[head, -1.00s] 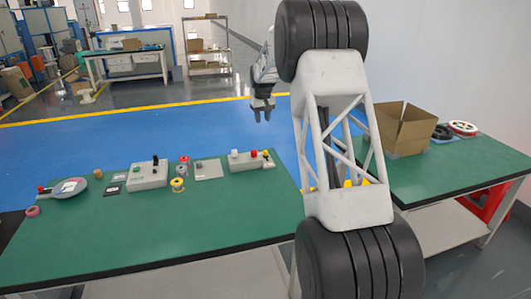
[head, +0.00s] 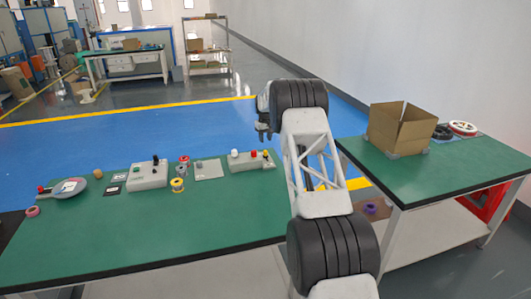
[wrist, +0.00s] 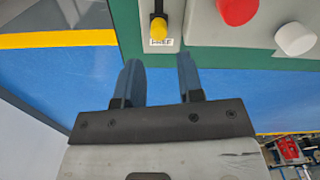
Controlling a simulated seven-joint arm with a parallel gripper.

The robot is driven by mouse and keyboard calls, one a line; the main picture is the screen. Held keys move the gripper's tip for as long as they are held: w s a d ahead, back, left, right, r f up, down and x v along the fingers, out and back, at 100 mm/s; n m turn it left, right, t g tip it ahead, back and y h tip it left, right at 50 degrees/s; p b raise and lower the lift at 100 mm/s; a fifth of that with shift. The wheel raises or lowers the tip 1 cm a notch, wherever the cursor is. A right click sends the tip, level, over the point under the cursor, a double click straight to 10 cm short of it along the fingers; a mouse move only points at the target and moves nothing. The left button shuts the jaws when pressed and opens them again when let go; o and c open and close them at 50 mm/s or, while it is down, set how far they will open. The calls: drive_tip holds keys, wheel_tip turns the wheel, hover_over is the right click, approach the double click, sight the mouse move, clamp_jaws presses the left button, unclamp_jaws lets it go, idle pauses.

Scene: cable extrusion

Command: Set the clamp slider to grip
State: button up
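A label (wrist: 159,43) reading "FREE" lies at the knob's end of the slot. In the head view my gripper (head: 266,135) is above and behind the box.
The table's front is clear.

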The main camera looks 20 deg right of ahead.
sight(265, 151)
drive_tip(key=shift+w+d+f, duration=0.1)
drive_tip(key=shift+w+f, duration=0.1)
drive_tip(key=shift+f, duration=0.1)
drive_tip(key=shift+f, duration=0.15)
drive_tip(key=shift+f, duration=3.75)
drive_tip(key=shift+c, duration=0.2)
clamp_jaws()
